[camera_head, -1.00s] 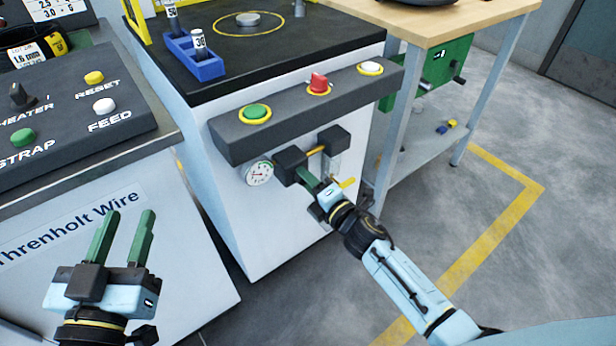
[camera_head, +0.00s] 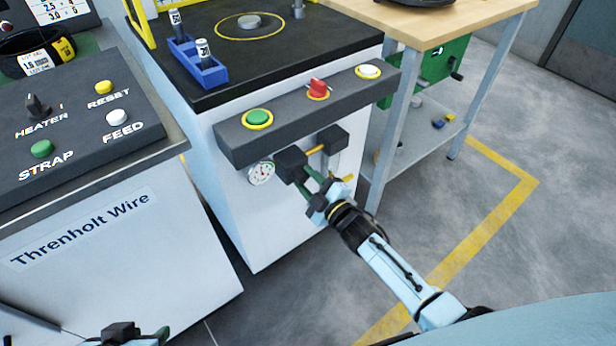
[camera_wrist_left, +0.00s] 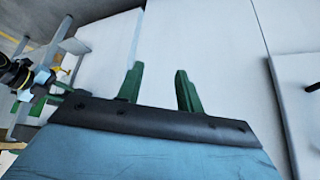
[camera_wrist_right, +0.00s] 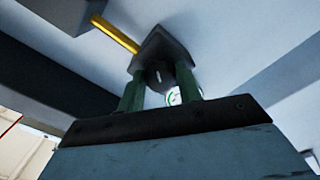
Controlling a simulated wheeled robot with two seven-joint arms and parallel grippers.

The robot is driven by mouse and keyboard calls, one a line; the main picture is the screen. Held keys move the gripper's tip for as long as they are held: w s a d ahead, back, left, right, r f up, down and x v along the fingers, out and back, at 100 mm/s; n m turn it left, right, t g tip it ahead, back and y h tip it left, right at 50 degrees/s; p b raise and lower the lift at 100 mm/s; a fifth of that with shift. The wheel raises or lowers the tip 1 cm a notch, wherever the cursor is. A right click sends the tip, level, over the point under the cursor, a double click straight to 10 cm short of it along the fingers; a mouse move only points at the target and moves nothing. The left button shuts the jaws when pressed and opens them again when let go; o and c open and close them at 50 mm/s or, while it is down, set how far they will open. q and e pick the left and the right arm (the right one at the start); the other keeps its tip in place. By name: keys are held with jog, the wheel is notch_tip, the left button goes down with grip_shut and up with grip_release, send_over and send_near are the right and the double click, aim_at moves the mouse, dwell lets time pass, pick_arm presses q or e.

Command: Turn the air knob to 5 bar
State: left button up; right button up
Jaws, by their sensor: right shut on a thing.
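The air knob (camera_wrist_right: 160,76) is a dark round knob with a pale mark, under a black regulator block (camera_head: 291,164) on the front of the white machine. My right gripper (camera_head: 309,185) is shut on the knob from below; in the right wrist view its green fingers (camera_wrist_right: 160,88) stand on either side of it. The white pressure gauge (camera_head: 262,173) is left of the block; its needle is too small to read. In the right wrist view the gauge is mostly hidden behind a finger. My left gripper (camera_wrist_left: 160,88) is open and empty, barely showing at the bottom left of the head view.
A button bar (camera_head: 310,105) with green, red and white controls juts out above the knob. A second black block (camera_head: 331,139) joins by a yellow pipe (camera_head: 313,149). The Threnholt Wire console (camera_head: 85,235) stands left, a wooden-topped table (camera_head: 440,25) right.

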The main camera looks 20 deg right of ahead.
pick_arm(q)
jog(key=shift+s+a+f+g, duration=0.2)
jog(key=shift+s+g, duration=0.15)
jog(key=shift+s, duration=0.15)
jog(key=shift+s+a+f+g, duration=0.15)
jog(key=shift+s+g, duration=0.15)
jog(key=shift+s, duration=0.2)
jog(key=shift+s+a+f+g, duration=0.2)
jog(key=shift+s+g, duration=0.15)
jog(key=shift+s, duration=0.15)
pick_arm(e)
jog(key=shift+m, duration=0.8)
jog(key=o, duration=0.9)
jog(key=shift+s+d+p, duration=0.2)
jog(key=shift+s+p, duration=0.3)
jog(key=shift+s, duration=0.05)
pick_arm(q)
jog(key=a+f+g+y+p, duration=0.1)
jog(key=a+f+p, duration=0.2)
jog(key=f, duration=0.6)
jog(key=shift+a+f+p, duration=0.15)
jog(key=shift+f+p, duration=0.15)
jog(key=shift+f, duration=0.1)
pick_arm(e)
jog(key=v, duration=1.2)
jog(key=shift+s, duration=0.1)
